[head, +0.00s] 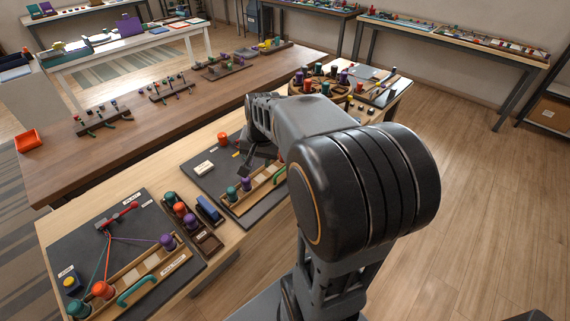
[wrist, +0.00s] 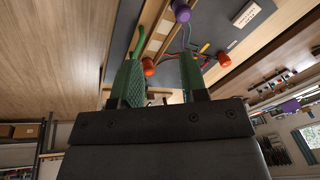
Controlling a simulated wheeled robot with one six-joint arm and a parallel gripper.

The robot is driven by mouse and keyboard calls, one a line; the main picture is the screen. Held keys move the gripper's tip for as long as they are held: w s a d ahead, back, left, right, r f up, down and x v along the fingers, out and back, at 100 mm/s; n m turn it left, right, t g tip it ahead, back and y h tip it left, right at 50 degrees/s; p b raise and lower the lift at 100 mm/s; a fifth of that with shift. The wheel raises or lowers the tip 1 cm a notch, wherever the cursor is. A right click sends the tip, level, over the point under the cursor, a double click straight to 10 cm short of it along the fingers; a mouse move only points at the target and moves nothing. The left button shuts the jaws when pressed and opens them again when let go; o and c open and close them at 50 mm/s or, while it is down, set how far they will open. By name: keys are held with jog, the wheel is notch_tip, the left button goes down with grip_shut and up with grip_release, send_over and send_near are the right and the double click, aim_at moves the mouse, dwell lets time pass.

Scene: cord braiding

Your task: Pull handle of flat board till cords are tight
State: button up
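Two dark boards lie on the light front table: a left one (head: 72,243) and a middle one (head: 199,180). I cannot read which is labelled flat. The left board has a green handle (head: 137,289) and cords fanning from a red bar (head: 118,216) to bobbins. The middle board has a green handle (head: 280,175), also in the wrist view (wrist: 139,42).
Orange bobbins (wrist: 223,60) and a purple bobbin (wrist: 182,12) stand on the middle board. Bobbins (head: 180,210) sit in a holder between the boards. A round stand of bobbins (head: 311,88) is behind my arm. Floor (head: 480,190) on the right is clear.

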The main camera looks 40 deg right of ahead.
aim_at(283, 170)
jog(key=w+d+f+m+p, duration=0.1)
jog(key=w+d+f+m, duration=0.1)
jog(key=d+m, duration=0.35)
jog(key=w+d+f+m, duration=0.2)
jog(key=d, duration=0.6)
jog(key=shift+g, duration=0.3)
jog(key=f, duration=0.4)
jog(key=w+f+p, duration=0.1)
jog(key=f, duration=0.3)
jog(key=w+f, duration=0.1)
jog(key=f, duration=0.4)
jog(key=shift+w+a, duration=0.15)
jog(key=shift+a, duration=0.1)
jog(key=shift+w+f, duration=0.1)
jog(key=shift+f, duration=0.35)
grip_shut()
